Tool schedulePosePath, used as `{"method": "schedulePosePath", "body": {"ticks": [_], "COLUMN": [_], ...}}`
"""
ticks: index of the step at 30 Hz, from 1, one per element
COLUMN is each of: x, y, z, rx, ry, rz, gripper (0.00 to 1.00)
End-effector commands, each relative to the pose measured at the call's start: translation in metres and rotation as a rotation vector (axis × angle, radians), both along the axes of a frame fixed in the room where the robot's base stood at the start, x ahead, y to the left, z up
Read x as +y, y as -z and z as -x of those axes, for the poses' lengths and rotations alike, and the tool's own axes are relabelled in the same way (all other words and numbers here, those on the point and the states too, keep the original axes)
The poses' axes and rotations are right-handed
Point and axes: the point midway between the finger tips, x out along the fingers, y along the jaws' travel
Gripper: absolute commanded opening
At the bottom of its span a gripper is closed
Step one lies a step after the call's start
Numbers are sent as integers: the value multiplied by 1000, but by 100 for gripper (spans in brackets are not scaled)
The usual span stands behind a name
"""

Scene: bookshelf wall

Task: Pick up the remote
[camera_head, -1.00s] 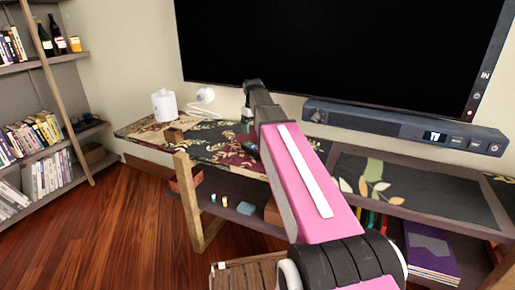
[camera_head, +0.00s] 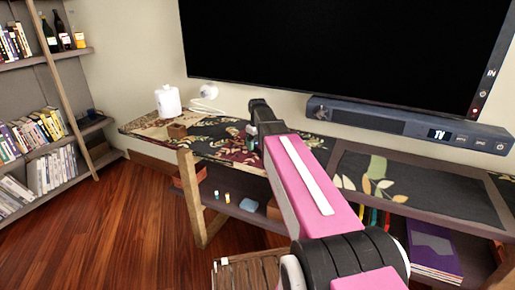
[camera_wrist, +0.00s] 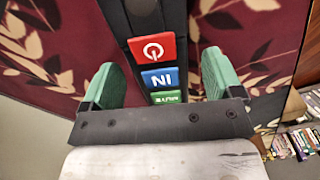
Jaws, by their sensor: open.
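The remote (camera_wrist: 152,48) shows in the wrist view as a long black bar with a red power button, a blue "IN" button and a green button. It lies on the dark red, leaf-patterned cloth and runs between the two green fingers of my gripper (camera_wrist: 161,76). My gripper is open, with one finger on each side of the remote. Whether the fingers touch it cannot be told. The remote's near end is hidden behind my gripper's body. In the head view my gripper (camera_head: 252,138) is over the shelf top, and the remote cannot be made out there.
The long low shelf (camera_head: 355,205) has a patterned cloth on top. A large TV (camera_head: 340,45) and a soundbar (camera_head: 405,124) are behind. A bookshelf (camera_head: 70,72) stands at left.

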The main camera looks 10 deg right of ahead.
Motion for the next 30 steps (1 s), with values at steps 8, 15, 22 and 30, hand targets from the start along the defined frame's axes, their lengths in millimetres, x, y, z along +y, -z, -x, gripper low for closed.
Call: {"method": "schedulePosePath", "body": {"ticks": [8,15,22,30], "x": [0,0,0,0], "y": [7,7,7,-3], "z": [0,0,0,0], "rx": [0,0,0,-1], "ry": [0,0,0,0], "rz": [0,0,0,0], "gripper": [85,27,28,28]}}
